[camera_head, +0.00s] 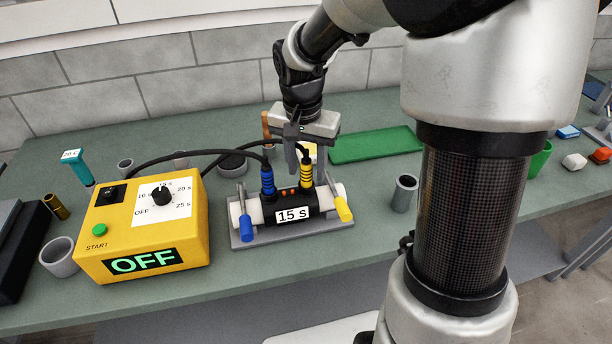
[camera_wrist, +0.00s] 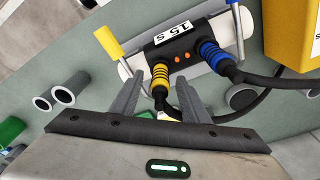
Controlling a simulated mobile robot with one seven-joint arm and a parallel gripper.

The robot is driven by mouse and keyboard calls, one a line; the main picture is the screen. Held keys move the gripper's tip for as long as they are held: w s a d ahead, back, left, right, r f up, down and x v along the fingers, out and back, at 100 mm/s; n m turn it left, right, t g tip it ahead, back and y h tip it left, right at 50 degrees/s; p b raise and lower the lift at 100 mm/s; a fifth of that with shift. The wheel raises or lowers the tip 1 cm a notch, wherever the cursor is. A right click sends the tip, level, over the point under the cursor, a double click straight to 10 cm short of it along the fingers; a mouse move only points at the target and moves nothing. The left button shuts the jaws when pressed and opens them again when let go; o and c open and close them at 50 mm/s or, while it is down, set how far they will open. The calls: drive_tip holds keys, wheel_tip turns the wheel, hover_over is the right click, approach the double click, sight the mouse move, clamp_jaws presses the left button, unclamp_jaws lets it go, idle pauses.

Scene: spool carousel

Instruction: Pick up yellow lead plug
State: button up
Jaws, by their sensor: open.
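The yellow lead plug (camera_head: 306,176) stands upright in the right end of the black coupler marked 15 s (camera_head: 291,207). It also shows in the wrist view (camera_wrist: 160,75), with its black lead running back beneath my gripper. My gripper (camera_head: 307,166) is open above and around the plug. In the wrist view my two fingers (camera_wrist: 160,82) sit on either side of the plug, with a gap visible on each side. The blue lead plug (camera_head: 267,182) stands in the same coupler, to the left, outside my fingers.
The yellow control box (camera_head: 145,230) reads OFF and stands to the left, with black leads reaching to the plugs. The coupler rests on a grey base (camera_head: 270,235) with blue and yellow clamp handles. A grey cup (camera_head: 403,194) stands right. A green tray (camera_head: 375,145) lies behind.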

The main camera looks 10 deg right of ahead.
clamp_jaws()
